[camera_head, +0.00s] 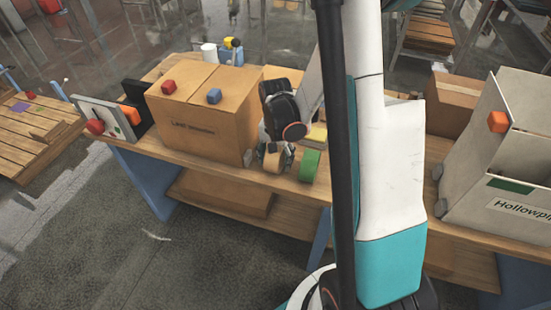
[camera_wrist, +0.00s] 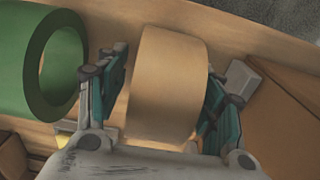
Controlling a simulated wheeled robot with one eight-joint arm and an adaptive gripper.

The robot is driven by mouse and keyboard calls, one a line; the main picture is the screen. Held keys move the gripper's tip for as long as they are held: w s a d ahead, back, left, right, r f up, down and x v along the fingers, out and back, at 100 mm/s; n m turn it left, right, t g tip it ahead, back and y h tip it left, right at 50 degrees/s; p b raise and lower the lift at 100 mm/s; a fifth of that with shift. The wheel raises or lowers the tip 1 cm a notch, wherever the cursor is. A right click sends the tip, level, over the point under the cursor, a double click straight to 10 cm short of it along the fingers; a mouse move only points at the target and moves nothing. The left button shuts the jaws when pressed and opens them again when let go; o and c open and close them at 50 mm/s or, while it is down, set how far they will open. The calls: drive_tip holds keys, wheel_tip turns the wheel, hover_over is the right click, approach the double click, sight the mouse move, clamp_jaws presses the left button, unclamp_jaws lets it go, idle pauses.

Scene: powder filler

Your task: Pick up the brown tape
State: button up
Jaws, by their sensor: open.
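The brown tape (camera_wrist: 168,85) is a tan roll standing on its edge on the wooden table. In the wrist view it sits between the two fingers of my gripper (camera_wrist: 165,100), which are open, one on each side. A narrow gap shows on the left of the roll; on the right the finger is very close, and I cannot tell if it touches. In the head view the brown tape (camera_head: 273,158) stands near the table's front edge, with my gripper (camera_head: 275,150) coming down over it from above.
A green tape roll (camera_head: 310,165) stands just right of the brown one. A large cardboard box (camera_head: 205,115) with small red and blue blocks on top stands to the left. A yellow object (camera_head: 317,135) lies behind. A grey bin (camera_head: 500,140) stands at the right.

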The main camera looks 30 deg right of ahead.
drive_tip(key=c, duration=1.2)
drive_tip(key=shift+c, duration=0.2)
wheel_tip(320, 180, up, 20)
drive_tip(key=p, duration=0.7)
drive_tip(key=shift+o, duration=1.4)
drive_tip(key=shift+c, duration=0.3)
